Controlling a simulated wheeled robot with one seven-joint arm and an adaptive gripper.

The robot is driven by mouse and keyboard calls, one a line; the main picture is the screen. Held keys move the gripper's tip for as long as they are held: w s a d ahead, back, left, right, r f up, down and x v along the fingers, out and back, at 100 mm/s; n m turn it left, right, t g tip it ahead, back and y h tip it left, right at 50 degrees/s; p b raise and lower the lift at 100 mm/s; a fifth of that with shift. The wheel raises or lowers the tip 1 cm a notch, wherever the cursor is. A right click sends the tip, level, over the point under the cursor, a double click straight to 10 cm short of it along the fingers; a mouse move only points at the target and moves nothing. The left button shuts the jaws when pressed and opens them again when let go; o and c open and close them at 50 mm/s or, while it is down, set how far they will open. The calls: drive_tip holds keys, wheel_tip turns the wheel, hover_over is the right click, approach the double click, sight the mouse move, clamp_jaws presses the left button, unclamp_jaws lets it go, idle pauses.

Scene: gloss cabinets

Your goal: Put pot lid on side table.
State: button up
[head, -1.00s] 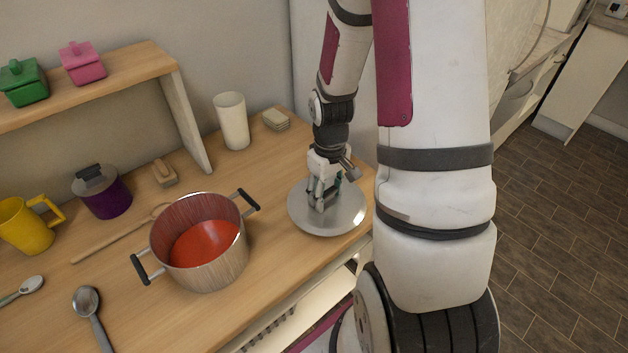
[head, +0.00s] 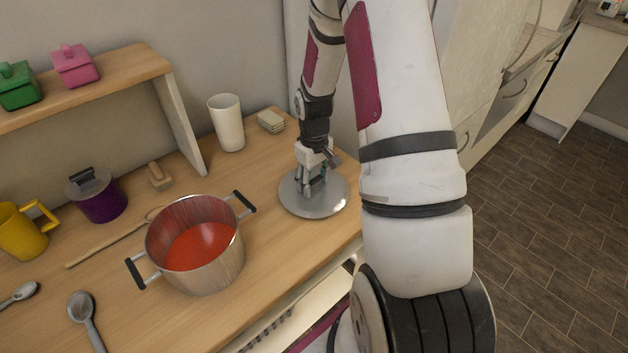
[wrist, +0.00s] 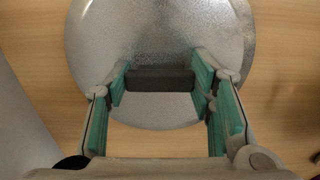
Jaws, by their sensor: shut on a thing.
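The pot lid (head: 331,205) is a round, shiny metal disc over the right end of the wooden table (head: 275,235). My gripper (head: 311,188) is above it, pointing down, with its fingers at the lid's middle. In the wrist view, my gripper (wrist: 160,82) has its green-padded fingers on both ends of the lid's dark bar handle (wrist: 160,79). The lid (wrist: 160,30) looks level and lies flat on or just above the wood; I cannot tell which. The open pot (head: 205,262), with red contents and two black handles, stands left of the lid.
A white cup (head: 227,124) and a stack of small beige blocks (head: 271,121) stand behind the lid. A purple lidded pot (head: 100,203), a yellow mug (head: 22,232) and spoons (head: 83,307) are further left. A wooden shelf (head: 110,85) stands at the back.

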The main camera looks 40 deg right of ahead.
drive_tip(key=o, duration=1.4)
drive_tip(key=shift+f, duration=0.1)
